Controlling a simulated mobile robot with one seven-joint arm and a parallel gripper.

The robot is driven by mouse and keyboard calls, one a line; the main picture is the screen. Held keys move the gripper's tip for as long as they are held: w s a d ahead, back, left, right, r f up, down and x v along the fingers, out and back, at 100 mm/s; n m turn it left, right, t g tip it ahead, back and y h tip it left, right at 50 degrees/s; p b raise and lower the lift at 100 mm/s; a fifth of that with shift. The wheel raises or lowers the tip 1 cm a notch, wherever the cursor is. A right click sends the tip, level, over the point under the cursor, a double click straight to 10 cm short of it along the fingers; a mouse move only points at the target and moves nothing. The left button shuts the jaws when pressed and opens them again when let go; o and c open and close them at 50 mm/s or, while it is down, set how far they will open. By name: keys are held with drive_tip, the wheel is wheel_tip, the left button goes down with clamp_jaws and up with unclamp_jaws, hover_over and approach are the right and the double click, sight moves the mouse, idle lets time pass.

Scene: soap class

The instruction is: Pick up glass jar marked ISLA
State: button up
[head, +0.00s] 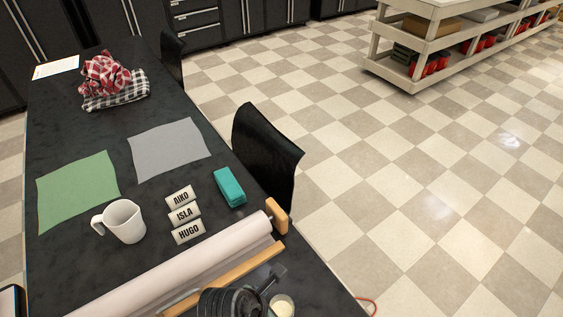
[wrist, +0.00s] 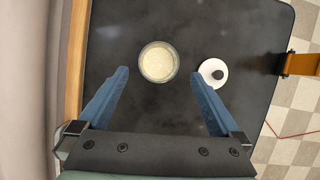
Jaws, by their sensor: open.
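A round glass jar (wrist: 158,62) with cream-coloured contents stands on the dark table, seen from above in the wrist view. Its top is open, and no name can be read on it. The jar also shows at the bottom edge of the head view (head: 282,306), partly cut off. My gripper (wrist: 160,72) is open and empty, its blue fingers pointing towards the jar, which appears between the fingertips. I cannot tell how far above it they are. A small card reading ISLA (head: 184,215) lies between cards reading AIKO (head: 181,197) and HUGO (head: 188,232).
A white lid with a dark knob (wrist: 211,73) lies right of the jar. A paper roll on a wooden holder (head: 190,262) is close by. A white mug (head: 124,222), teal block (head: 229,187) and cloths (head: 168,150) are farther back. A black chair (head: 268,150) stands beside the table.

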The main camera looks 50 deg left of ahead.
sight(286, 309)
drive_tip(key=x, duration=0.2)
drive_tip(key=shift+w+f, duration=0.2)
drive_tip(key=shift+s+b+x, duration=0.1)
drive_tip(key=shift+b+x, duration=0.05)
drive_tip(key=shift+x, duration=1.15)
drive_tip(key=shift+s+b+x, duration=0.15)
drive_tip(key=shift+x, duration=1.1)
drive_tip(key=shift+a+f, duration=0.1)
drive_tip(key=c, duration=1.3)
drive_tip(key=shift+c, duration=1.1)
